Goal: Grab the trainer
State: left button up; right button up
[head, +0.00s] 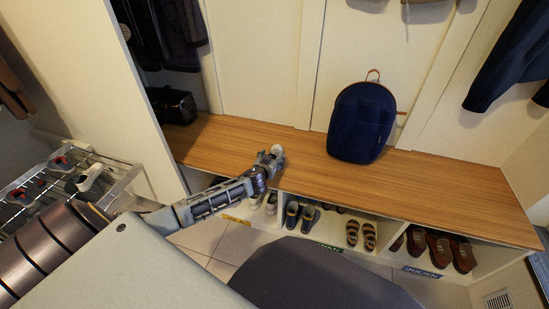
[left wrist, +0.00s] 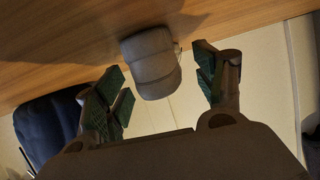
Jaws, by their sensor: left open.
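A small pale grey, rounded thing, which looks like a trainer (head: 277,151), is on the wooden bench at the tip of my left gripper (head: 265,167). The gripper hides part of it in the head view. In the left wrist view the grey thing (left wrist: 150,62) shows banded and blunt, between the two spread fingers. The fingers are open, with green pads, and a gap shows on both sides of it. I see no contact. My right gripper is in neither view.
A navy backpack (head: 362,122) stands on the bench (head: 440,185) to the right. Cubbies below hold sandals (head: 361,234), brown shoes (head: 438,250) and other pairs. A metal rack (head: 125,180) with several shoes is at left. A black bag (head: 172,105) sits at the bench's left end.

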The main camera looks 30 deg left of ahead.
pick_arm(q)
jog(key=shift+w+a+f, duration=0.2)
jog(key=shift+w+f, duration=0.05)
jog(key=shift+w, duration=0.35)
jog(key=c, duration=1.1)
